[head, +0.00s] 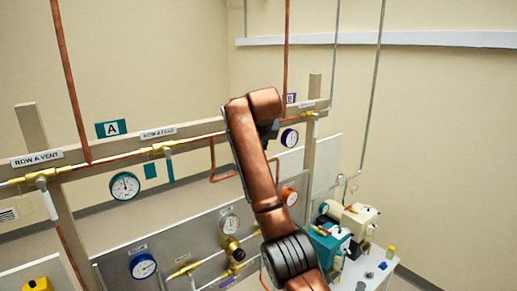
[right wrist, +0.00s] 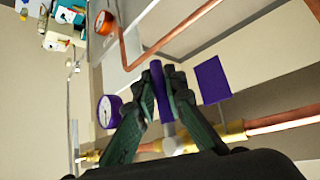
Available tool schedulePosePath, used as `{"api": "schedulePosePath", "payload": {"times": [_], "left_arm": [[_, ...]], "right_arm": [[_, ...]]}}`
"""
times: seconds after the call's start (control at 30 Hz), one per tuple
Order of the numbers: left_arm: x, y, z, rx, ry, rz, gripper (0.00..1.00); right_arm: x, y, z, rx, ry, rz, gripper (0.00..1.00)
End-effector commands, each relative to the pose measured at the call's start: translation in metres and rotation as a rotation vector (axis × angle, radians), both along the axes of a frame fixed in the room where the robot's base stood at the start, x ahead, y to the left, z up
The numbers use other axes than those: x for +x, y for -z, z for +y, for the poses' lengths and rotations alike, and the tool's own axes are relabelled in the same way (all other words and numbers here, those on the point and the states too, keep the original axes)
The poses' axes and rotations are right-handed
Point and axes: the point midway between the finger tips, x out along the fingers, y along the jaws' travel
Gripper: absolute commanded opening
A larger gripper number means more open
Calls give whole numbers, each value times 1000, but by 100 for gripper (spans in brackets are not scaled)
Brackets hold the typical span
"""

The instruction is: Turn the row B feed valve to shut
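In the right wrist view a valve lever with a purple grip (right wrist: 157,78) stands out from a white stem (right wrist: 169,130) on a brass valve body (right wrist: 236,128). The lever lies roughly crosswise to the copper pipe. My right gripper (right wrist: 161,84) has its fingers on both sides of the purple grip, close against it, and looks shut on it. In the head view my right arm covers this valve, and the gripper's fingers are hidden behind it. My left gripper is in neither view.
A purple-rimmed gauge (right wrist: 107,112) and a purple tag (right wrist: 212,80) flank the lever. In the head view the row A feed valve (head: 163,149) with a teal lever is further left. A bench (head: 372,272) with pumps stands at lower right.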

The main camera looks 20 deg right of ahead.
Motion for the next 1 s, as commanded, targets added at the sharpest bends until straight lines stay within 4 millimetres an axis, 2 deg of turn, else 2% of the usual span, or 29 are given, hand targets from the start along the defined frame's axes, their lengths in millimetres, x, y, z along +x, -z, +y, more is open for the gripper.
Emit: {"api": "schedulePosePath", "payload": {"times": [0.23, 0.57, 0.77, 1.0], "left_arm": [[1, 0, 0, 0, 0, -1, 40], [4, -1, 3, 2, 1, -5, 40], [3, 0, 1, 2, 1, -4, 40], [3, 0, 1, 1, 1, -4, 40]], "right_arm": [[0, -1, 1, -1, -1, -2, 28], [-2, -3, 1, -2, -1, -1, 28], [-20, -24, 7, -1, -1, -4, 28], [-58, -64, 18, -1, -3, -5, 28]]}}
